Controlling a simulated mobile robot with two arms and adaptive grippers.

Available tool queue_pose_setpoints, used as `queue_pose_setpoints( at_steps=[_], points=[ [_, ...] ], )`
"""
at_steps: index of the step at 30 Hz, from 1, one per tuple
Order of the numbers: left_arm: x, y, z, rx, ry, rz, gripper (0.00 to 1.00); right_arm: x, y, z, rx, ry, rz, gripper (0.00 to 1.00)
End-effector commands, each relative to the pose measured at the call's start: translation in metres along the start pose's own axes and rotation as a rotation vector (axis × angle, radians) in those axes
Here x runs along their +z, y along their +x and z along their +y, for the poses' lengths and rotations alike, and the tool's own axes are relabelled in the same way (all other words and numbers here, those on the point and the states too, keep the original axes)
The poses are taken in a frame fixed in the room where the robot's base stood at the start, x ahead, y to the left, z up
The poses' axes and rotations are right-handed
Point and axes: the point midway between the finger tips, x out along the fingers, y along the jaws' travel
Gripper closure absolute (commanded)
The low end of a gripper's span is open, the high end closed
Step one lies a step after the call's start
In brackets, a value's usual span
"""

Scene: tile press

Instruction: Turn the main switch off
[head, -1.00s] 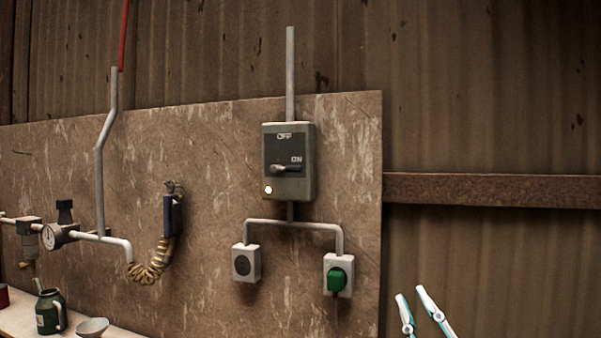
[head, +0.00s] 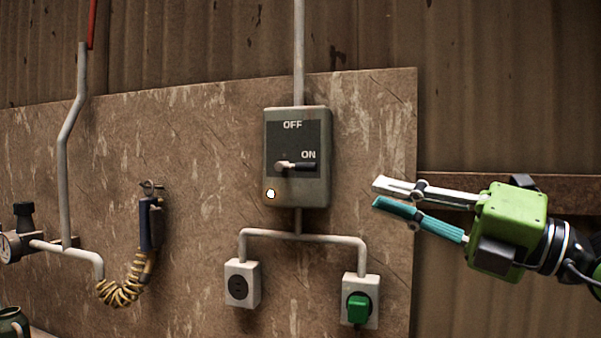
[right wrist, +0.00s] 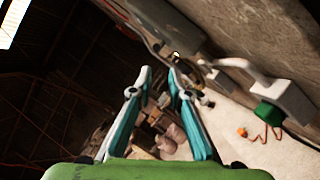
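The main switch (head: 297,187) is a grey box on the wall board, with OFF marked at the top and ON at the right. Its lever (head: 296,166) lies horizontal, pointing right at ON, and a small lamp (head: 270,194) glows at its lower left. My right gripper (head: 375,193) is to the right of the box, apart from it, pointing left with its fingers parted and nothing between them. The right wrist view also shows the parted fingers (right wrist: 160,75). My left gripper is not in view.
Below the switch are a round-faced socket (head: 241,284) and a socket with a green plug (head: 359,308), joined by grey conduit (head: 300,236). A coiled hose (head: 120,291) hangs at the left.

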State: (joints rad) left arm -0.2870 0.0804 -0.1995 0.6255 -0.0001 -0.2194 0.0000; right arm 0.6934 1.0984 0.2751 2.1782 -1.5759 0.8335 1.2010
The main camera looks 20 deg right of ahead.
Motion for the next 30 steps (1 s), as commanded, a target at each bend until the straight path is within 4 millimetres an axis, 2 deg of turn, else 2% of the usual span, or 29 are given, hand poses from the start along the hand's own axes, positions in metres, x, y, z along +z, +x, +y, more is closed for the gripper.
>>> queue_pose_setpoints(
  at_steps=[3, 5, 8, 12, 16, 20, 24, 27, 30],
  points=[
    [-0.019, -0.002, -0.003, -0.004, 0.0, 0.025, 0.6, 0.003, 0.001, 0.002, -0.009, -0.008, -0.007, 0.83],
    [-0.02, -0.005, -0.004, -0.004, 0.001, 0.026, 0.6, 0.004, 0.004, 0.002, -0.011, -0.009, -0.007, 0.83],
    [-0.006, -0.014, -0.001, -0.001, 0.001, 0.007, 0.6, 0.005, 0.015, 0.004, -0.01, -0.007, -0.006, 0.83],
    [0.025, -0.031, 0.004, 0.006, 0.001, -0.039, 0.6, 0.006, 0.039, 0.006, -0.008, -0.005, -0.005, 0.83],
    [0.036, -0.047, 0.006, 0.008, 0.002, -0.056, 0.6, 0.005, 0.065, 0.006, -0.006, -0.005, -0.004, 0.83],
    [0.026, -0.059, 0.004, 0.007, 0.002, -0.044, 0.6, 0.005, 0.091, 0.006, -0.007, -0.004, -0.003, 0.83],
    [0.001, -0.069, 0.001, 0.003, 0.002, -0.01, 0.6, 0.004, 0.115, 0.004, -0.007, -0.005, -0.004, 0.83],
    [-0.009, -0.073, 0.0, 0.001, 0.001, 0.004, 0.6, 0.004, 0.127, 0.002, -0.008, -0.005, -0.005, 0.83],
    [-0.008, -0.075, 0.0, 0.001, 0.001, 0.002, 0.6, 0.004, 0.134, 0.001, -0.009, -0.006, -0.005, 0.83]
  ],
)
